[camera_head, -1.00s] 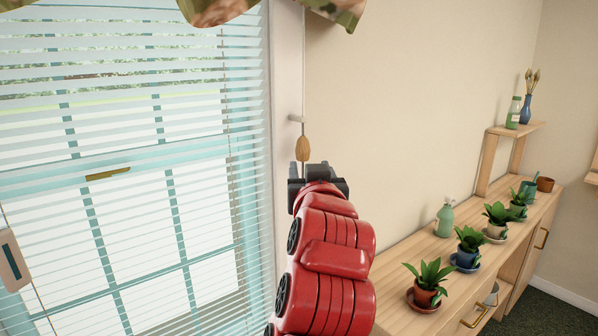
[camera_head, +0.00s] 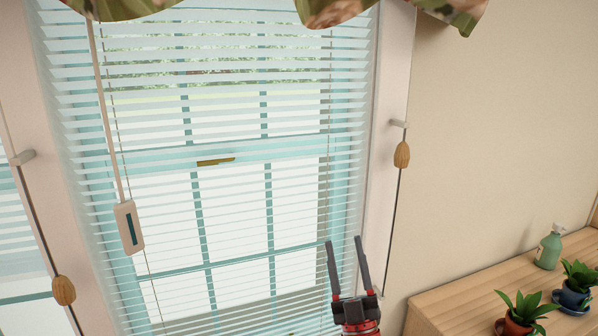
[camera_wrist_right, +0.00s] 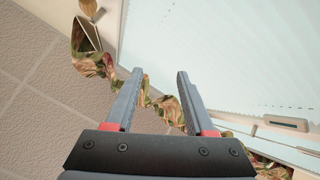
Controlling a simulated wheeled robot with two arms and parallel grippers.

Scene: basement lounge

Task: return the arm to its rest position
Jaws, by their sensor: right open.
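My right gripper (camera_head: 346,242) stands in front of the lower right part of the window blind in the head view. Its two dark fingers point up and are spread apart with nothing between them. The right wrist view also shows the open, empty fingers (camera_wrist_right: 158,75), with the pale blind (camera_wrist_right: 220,45) and the camouflage-patterned valance (camera_wrist_right: 165,105) beyond them. Most of my right arm is below the head view's edge. My left gripper is not in view.
The blind (camera_head: 215,110) covers a teal-framed window. Cords with wooden tassels (camera_head: 402,154) hang on both sides. A wooden cabinet (camera_head: 450,315) with potted plants (camera_head: 524,312) and a green bottle (camera_head: 549,248) stands at the right.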

